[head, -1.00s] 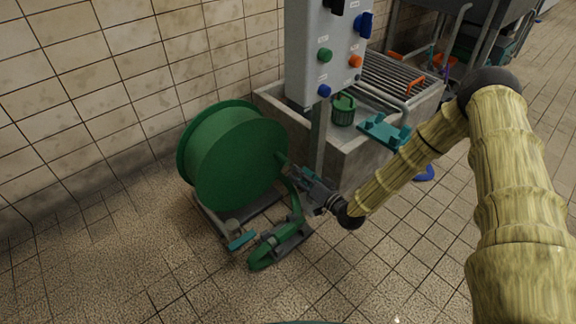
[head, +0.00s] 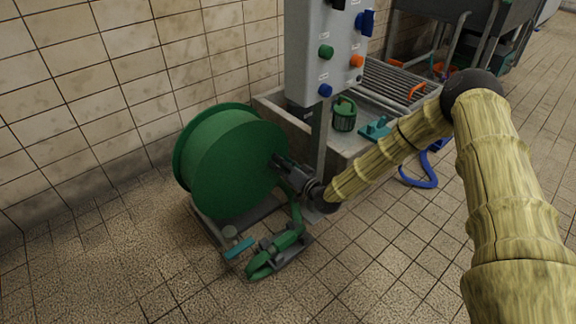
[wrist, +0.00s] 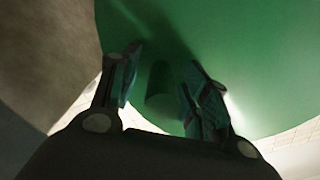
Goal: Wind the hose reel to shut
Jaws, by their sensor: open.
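The green hose reel (head: 235,165) stands on a grey floor frame, its round side facing my arm. It also fills the back of the wrist view (wrist: 225,40). My gripper (head: 277,163) is at the right part of the reel's side face. In the wrist view, my gripper (wrist: 162,85) is open, one dark finger on each side of a short green peg (wrist: 160,78), which looks like the reel's crank handle. I cannot tell if either finger touches it. In the head view the peg is hidden by my gripper.
A green nozzle or hose end (head: 275,255) lies on the frame below my gripper, beside a teal pedal-like piece (head: 239,249). A grey control box (head: 325,50) on a post stands close behind. A concrete trough (head: 350,145) is behind it. Tiled floor in front is clear.

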